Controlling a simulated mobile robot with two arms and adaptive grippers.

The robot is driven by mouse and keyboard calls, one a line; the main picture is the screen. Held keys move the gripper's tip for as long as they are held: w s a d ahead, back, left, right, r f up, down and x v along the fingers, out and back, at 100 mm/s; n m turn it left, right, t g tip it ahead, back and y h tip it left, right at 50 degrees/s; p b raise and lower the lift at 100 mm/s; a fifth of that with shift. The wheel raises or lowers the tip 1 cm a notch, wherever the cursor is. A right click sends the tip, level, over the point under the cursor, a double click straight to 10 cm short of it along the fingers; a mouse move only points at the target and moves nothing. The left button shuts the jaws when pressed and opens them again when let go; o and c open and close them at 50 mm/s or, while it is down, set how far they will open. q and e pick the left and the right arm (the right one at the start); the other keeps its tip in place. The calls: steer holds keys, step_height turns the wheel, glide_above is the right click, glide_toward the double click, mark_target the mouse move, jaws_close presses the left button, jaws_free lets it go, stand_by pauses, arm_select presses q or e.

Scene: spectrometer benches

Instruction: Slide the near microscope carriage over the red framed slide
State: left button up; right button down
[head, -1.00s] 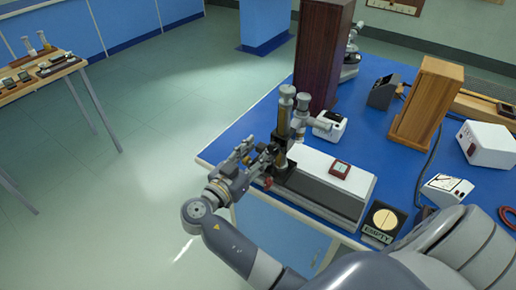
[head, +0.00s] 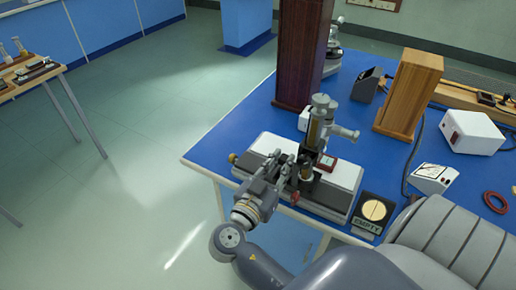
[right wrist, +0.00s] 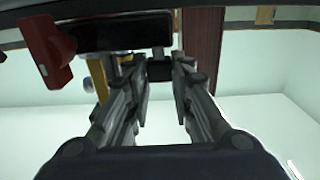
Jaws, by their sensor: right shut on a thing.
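The near microscope carriage (head: 316,130), with a brass and grey upright tube, stands on the long grey and white bed (head: 342,176) at the bench's near edge. The red framed slide (head: 328,163) lies on the bed's white top, just right of the carriage's lower part, which partly covers it. I cannot tell whether the tube is directly above it. My right gripper (head: 291,168) is shut on the carriage's dark block; the right wrist view shows this block (right wrist: 160,70) between the fingertips. My left gripper is not in view.
An EMPTY sign with a pale disc (head: 373,211) stands right of the bed. A dark wooden cabinet (head: 303,55) and a lighter wooden box (head: 409,95) stand behind. A meter (head: 433,178), a white box (head: 472,132) and a red ring (head: 495,202) are farther right.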

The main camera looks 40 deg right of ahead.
mark_target(290, 180)
steer(key=shift+s+d, duration=0.3)
steer(key=shift+s, duration=0.4)
steer(key=shift+s+d, duration=0.25)
steer(key=shift+s, duration=0.45)
steer(key=c, duration=1.4)
jaws_free()
steer(key=shift+w, duration=0.1)
steer(key=v, duration=1.2)
